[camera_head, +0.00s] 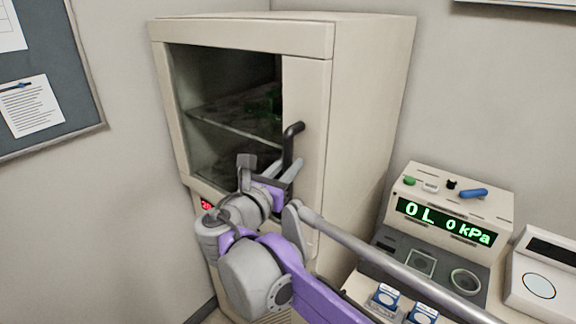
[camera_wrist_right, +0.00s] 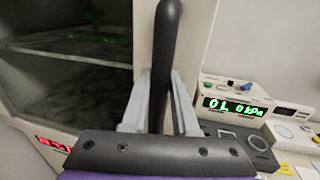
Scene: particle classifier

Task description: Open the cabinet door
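The beige cabinet (camera_head: 243,35) has a door with a dark glass pane (camera_head: 225,100). The door is closed against the cabinet body. A dark upright handle (camera_head: 290,140) is on the door's right side; it also shows in the right wrist view (camera_wrist_right: 163,50). My right gripper (camera_head: 284,170) is at the handle's lower part. In the right wrist view its two light fingers (camera_wrist_right: 160,100) stand close on either side of the handle, with hardly any gap, and appear shut on it. My left gripper is not in view.
A pressure instrument with a green display (camera_head: 445,222) stands on the bench right of the cabinet. A white device (camera_head: 545,280) and small blue-labelled boxes (camera_head: 385,296) are near it. A notice board (camera_head: 45,75) hangs on the left wall.

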